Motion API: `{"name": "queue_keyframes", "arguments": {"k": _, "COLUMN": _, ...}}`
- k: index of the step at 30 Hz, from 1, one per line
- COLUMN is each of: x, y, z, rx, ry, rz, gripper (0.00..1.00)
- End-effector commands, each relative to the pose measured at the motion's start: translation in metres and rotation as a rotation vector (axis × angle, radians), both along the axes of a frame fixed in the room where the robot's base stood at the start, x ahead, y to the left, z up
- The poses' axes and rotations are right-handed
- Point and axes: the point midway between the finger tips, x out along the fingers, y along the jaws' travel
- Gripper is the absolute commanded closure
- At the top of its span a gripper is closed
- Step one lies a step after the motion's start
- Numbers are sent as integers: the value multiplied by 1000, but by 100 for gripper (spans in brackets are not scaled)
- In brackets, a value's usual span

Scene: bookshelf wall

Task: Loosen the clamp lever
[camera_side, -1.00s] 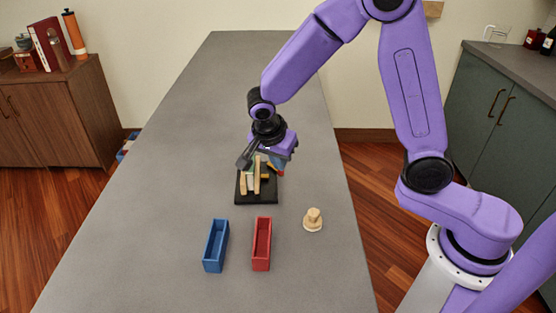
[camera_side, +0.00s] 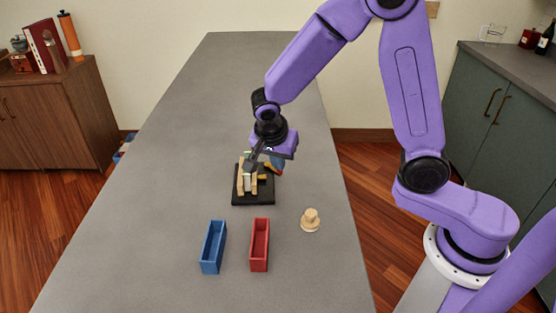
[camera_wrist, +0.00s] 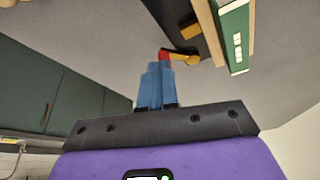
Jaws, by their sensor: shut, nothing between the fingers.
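The clamp stands on a black base (camera_side: 254,198), with pale wooden uprights (camera_side: 241,178) around a green, book-like piece (camera_wrist: 234,40) in the wrist view. The yellow-orange lever (camera_wrist: 186,56) sticks out from the clamp's side; a small yellow part of it shows in the side view (camera_side: 263,178). My gripper (camera_side: 272,167) is at the clamp's upper right. In the wrist view its blue fingers (camera_wrist: 156,84) are together and empty. A red part at their far end lies beside or against the lever; I cannot tell whether they touch.
A blue open box (camera_side: 213,248) and a red open box (camera_side: 260,246) stand in front of the clamp. A stepped wooden knob-like piece (camera_side: 310,220) sits to their right. The grey table (camera_side: 150,210) is clear to the left and behind.

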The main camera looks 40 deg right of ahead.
Motion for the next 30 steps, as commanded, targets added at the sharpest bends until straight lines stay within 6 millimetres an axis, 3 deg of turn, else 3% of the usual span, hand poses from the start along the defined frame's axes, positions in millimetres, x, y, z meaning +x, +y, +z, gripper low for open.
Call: {"name": "queue_keyframes", "arguments": {"k": 30, "x": -2, "y": -9, "z": 0, "rx": -1, "ry": 1, "rz": 130, "gripper": 100}}
